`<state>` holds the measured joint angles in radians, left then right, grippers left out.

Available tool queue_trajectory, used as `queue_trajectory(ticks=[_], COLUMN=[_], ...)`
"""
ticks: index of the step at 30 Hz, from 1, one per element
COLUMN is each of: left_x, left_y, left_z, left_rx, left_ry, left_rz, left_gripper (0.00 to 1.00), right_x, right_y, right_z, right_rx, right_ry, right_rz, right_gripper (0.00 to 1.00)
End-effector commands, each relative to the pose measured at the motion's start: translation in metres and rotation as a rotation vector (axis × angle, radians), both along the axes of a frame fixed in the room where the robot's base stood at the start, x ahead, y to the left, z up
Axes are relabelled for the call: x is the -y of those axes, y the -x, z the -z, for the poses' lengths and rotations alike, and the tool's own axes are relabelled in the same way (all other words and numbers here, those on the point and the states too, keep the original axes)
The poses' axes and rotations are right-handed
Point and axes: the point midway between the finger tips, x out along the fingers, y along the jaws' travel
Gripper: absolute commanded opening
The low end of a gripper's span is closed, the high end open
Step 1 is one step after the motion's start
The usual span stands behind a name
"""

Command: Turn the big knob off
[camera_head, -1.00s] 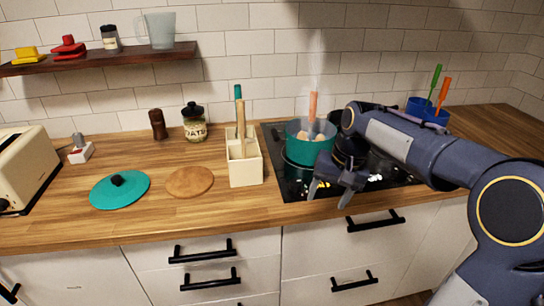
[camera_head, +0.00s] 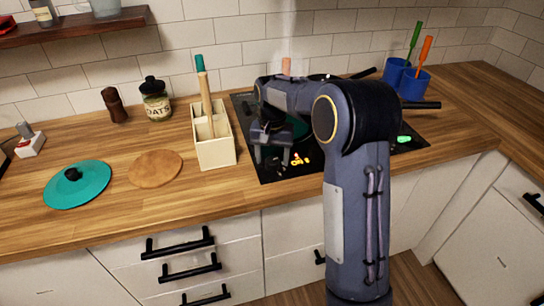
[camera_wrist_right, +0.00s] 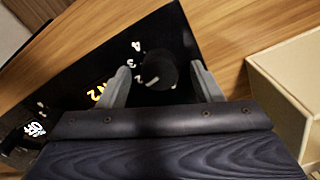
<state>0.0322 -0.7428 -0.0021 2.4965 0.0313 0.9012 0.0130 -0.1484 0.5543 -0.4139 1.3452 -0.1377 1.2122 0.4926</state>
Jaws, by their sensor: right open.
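The dark round big knob (camera_wrist_right: 158,72) shows in the right wrist view on the black cooktop, with a light pointer line and printed numbers beside it. My right gripper (camera_wrist_right: 160,78) is open, with one finger on each side of the knob; I cannot tell whether either touches it. In the head view, my right gripper (camera_head: 271,160) points down over the front left corner of the cooktop (camera_head: 345,158), and the knob is hidden there. Orange marks glow on the cooktop beside the gripper. My left gripper is not in view.
A teal pot (camera_head: 299,126) stands on the cooktop, mostly hidden behind my right arm, with steam above it. A cream utensil holder (camera_head: 215,152) stands close left of the gripper. A round wooden board (camera_head: 155,168) and teal lid (camera_head: 78,185) lie further left.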

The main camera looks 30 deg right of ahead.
Motion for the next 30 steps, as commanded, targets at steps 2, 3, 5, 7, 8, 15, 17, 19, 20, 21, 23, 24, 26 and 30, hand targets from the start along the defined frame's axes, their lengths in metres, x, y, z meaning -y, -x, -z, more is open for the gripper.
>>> queue_trajectory(ticks=[2,3,5,7,8,15,17,19,20,21,23,24,26,30], left_x=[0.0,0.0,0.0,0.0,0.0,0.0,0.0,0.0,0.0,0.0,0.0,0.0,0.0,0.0], left_y=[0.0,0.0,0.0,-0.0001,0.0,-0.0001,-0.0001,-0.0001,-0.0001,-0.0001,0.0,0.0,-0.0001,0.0], left_z=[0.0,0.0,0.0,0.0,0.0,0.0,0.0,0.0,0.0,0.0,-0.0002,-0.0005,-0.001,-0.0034], left_rx=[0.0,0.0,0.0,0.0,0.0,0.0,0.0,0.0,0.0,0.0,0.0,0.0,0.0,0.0], left_ry=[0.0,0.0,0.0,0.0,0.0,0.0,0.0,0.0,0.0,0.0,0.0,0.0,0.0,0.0], left_rz=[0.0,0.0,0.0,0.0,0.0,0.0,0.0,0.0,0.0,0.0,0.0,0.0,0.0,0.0], left_gripper=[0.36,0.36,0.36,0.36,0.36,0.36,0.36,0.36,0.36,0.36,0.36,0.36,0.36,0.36], right_x=[0.0001,0.0001,0.0001,0.0001,0.0001,0.0001,0.0001,0.0001,0.0001,0.0001,0.0001,0.0001,0.0002,0.0004], right_y=[0.0002,0.0002,0.0001,0.0001,0.0001,0.0001,0.0001,0.0001,0.0001,0.0001,0.0001,0.0001,0.0001,0.0001], right_z=[0.0032,0.0038,0.004,0.0039,0.0039,0.0036,0.0036,0.0035,0.0035,0.0035,0.0033,0.0032,0.0031,0.0026], right_rx=[-0.001,0.0,0.0,0.0,0.0,0.0,0.0,0.0,0.0,0.0,0.0,0.0,0.0,0.0], right_ry=[0.0,0.0,0.0,0.0,0.0,0.0,0.0,0.0,0.0,0.0,0.0,0.0,0.0,0.0], right_rz=[0.0,0.0,0.0,0.0,0.0,0.0,0.0,0.0,0.0,0.0,-0.003,-0.006,-0.014,-0.057], right_gripper=[0.59,0.59,0.59,0.59,0.59,0.33,0.25,0.16,0.15,0.15,0.15,0.15,0.15,0.15])
